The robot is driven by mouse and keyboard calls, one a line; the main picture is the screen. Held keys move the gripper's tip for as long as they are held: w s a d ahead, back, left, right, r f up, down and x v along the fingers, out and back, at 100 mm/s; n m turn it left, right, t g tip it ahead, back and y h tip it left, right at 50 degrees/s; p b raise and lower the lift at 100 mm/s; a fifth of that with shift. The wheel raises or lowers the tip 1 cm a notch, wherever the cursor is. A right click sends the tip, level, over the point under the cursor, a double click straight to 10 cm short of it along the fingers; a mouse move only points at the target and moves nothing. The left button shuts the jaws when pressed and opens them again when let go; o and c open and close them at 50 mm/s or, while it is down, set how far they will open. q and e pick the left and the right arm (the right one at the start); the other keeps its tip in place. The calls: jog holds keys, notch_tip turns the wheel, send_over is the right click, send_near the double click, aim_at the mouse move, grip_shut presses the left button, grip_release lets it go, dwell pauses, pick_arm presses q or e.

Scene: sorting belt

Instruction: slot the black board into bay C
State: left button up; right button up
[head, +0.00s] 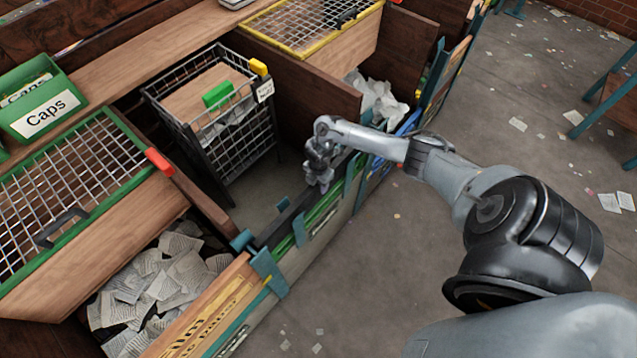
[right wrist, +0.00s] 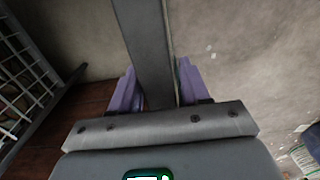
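The black board (head: 285,222) is a long dark plank on edge, running diagonally along the front of the bay with the wire cart. Its near end is by the teal brackets (head: 268,272). I cannot tell how deep it sits between them. My right gripper (head: 320,178) is at the board's far part. In the right wrist view, the purple fingers (right wrist: 158,92) stand on both sides of the board (right wrist: 150,50) and appear closed on it. No letter C is readable, so I cannot confirm which bay this is. My left gripper is not in view.
A black wire cart (head: 240,140) with a cardboard box stands inside the bay. Crumpled paper (head: 160,285) fills the bay on the left. A green Caps bin (head: 42,100) sits on the counter. The floor (head: 400,270) on the right is largely open, with paper scraps.

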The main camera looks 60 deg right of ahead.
grip_shut()
dwell(0.8)
jog(key=shift+c, duration=0.9)
grip_release()
grip_shut()
jog(key=shift+w+r, duration=0.1)
